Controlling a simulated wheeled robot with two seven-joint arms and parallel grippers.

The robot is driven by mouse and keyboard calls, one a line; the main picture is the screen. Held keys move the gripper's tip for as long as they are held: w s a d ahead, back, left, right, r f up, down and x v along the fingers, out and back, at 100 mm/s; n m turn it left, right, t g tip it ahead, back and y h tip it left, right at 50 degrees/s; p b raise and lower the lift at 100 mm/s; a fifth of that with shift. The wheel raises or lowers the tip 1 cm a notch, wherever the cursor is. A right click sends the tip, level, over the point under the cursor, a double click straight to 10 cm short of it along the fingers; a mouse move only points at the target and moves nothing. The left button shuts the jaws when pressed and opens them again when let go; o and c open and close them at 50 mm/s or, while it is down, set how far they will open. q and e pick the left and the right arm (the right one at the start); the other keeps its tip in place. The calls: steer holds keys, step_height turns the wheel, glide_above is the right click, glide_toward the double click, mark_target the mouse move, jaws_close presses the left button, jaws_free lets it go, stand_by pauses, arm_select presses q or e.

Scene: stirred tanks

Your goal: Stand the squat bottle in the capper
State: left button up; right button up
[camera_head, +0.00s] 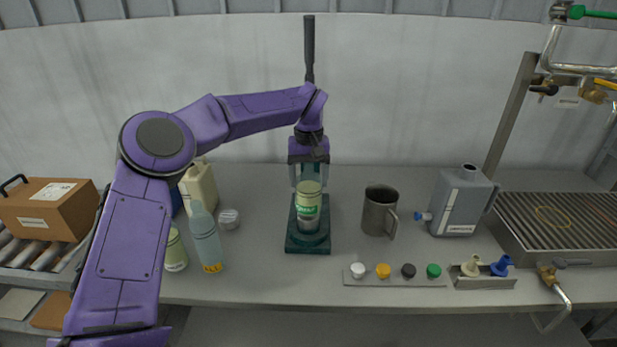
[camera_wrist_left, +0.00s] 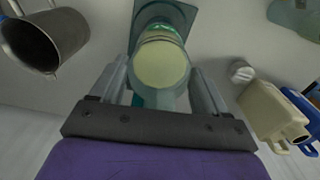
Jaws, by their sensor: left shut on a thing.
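The squat bottle (camera_head: 308,203) is pale yellow-green with a green label. My left gripper (camera_head: 309,184) is shut on its upper part from above, and the bottle is upright. The capper (camera_head: 292,245) is a dark green stand with a square base and a post behind. The bottle is over the capper's seat, in line with it. I cannot tell whether its bottom touches the seat. In the left wrist view the bottle's round top (camera_wrist_left: 162,64) lies between the fingers, with the capper's base (camera_wrist_left: 178,12) beyond. My right gripper is not in view.
A steel jug (camera_head: 378,212) and a grey jerrycan (camera_head: 461,203) stand right of the capper. A tall pale-blue bottle (camera_head: 205,240), a yellow-green bottle (camera_head: 175,252), a cream container (camera_head: 199,187) and a white-grey cap (camera_head: 229,219) are left. A strip of caps (camera_head: 395,282) lies in front.

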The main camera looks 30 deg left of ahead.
arm_select(q)
steer(key=shift+w+a+f, duration=0.15)
steer(key=shift+f, duration=0.5)
steer(key=o, duration=1.6)
steer(key=shift+f, duration=0.1)
steer(key=shift+o, duration=0.2)
step_height(320, 180, up, 8)
steer(key=shift+f+p, duration=0.1)
steer(key=shift+p, duration=0.4)
